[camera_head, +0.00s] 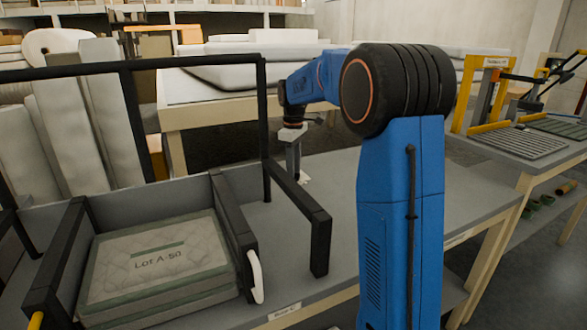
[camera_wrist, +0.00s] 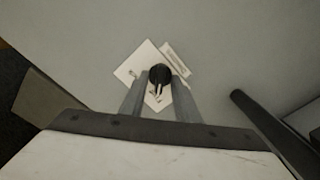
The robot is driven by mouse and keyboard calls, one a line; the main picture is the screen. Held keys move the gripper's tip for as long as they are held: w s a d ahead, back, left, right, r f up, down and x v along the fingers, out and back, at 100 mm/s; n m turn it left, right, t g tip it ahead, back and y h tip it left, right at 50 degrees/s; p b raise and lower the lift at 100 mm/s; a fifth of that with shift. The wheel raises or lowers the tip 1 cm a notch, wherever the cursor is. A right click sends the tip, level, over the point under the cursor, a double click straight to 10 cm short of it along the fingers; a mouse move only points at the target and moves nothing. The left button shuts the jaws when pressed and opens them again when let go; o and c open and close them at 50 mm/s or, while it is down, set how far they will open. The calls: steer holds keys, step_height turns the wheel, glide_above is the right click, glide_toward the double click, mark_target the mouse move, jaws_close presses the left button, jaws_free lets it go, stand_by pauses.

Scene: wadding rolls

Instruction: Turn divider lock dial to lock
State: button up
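A small dark round dial (camera_wrist: 160,74) with a pale pointer-like mark sits on a white plate (camera_wrist: 131,68) on the grey table, in the wrist view. My gripper (camera_wrist: 160,82) points down over it, with its two grey fingers apart, one on each side of the dial. I cannot tell whether either fingertip touches the dial. In the head view my gripper (camera_head: 294,172) is low over the grey tabletop beyond the black frame; a bit of the white plate (camera_head: 305,181) shows by the fingertips. The dial is hidden there.
A black-framed bin on the left holds a stack of quilted pads labelled Lot A-50 (camera_head: 155,265). A black frame bar (camera_head: 300,205) stands close to my gripper; a dark bar (camera_wrist: 275,132) also shows in the wrist view. The tabletop (camera_head: 335,175) right of my gripper is clear.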

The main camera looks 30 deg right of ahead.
jaws_close()
steer(key=shift+m, duration=0.3)
steer(key=m, duration=0.3)
steer(key=shift+m, duration=0.3)
steer(key=m, duration=0.3)
steer(key=shift+m, duration=0.3)
steer(key=m, duration=0.4)
steer(key=shift+m, duration=2.1)
